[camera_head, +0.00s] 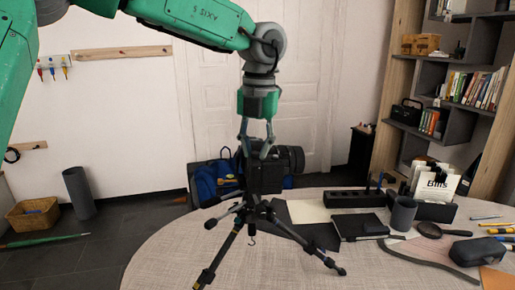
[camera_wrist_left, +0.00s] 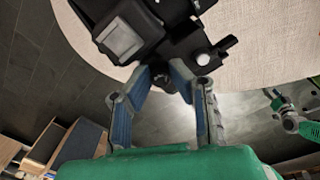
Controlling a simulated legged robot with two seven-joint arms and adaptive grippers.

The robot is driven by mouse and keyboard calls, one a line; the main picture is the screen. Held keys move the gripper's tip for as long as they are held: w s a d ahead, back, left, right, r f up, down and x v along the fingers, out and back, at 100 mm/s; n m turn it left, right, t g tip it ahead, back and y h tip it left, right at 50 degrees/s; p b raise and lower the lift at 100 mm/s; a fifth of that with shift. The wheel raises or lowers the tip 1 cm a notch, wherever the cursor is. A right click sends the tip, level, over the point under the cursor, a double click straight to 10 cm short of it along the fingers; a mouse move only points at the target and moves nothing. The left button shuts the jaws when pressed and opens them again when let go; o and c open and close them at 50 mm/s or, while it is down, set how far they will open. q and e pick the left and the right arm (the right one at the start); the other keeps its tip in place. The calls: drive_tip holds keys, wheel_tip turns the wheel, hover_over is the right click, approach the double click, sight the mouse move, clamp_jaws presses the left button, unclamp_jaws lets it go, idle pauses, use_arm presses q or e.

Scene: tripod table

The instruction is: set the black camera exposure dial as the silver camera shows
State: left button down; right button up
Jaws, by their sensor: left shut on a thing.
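The black camera (camera_head: 265,177) sits on top of the tripod (camera_head: 243,212) at the table's edge, its lens barrel pointing right in the head view. My left gripper (camera_head: 256,154) comes down on it from above, its fingers closed on a part at the camera's top. That part is mostly hidden by the fingers and may be the exposure dial. In the left wrist view the camera body (camera_wrist_left: 150,35) fills the top, with the fingertips (camera_wrist_left: 174,76) against its near edge. The dial's marks cannot be read. No silver camera can be made out. My right gripper (camera_wrist_left: 275,95) seems to show small at the right edge.
The round table (camera_head: 165,260) holds a black notebook (camera_head: 358,226), a dark cup (camera_head: 403,213), a magnifier (camera_head: 429,230) and a dark case (camera_head: 477,251), all right of the tripod. A blue bag (camera_head: 207,182) lies behind the tripod. The table's left front is clear.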

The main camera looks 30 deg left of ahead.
use_arm(q)
drive_tip(key=shift+a, duration=0.15)
drive_tip(key=shift+r+n+p, duration=0.1)
drive_tip(key=shift+n+p, duration=0.2)
drive_tip(key=shift+p, duration=0.05)
drive_tip(key=n+p, duration=0.2)
drive_tip(key=p, duration=0.1)
drive_tip(key=shift+r, duration=0.1)
drive_tip(key=n+p, duration=0.2)
drive_tip(key=shift+n, duration=0.3)
drive_tip(key=shift+f+n+p, duration=0.2)
drive_tip(key=shift+n+p, duration=0.8)
drive_tip(key=shift+n, duration=0.3)
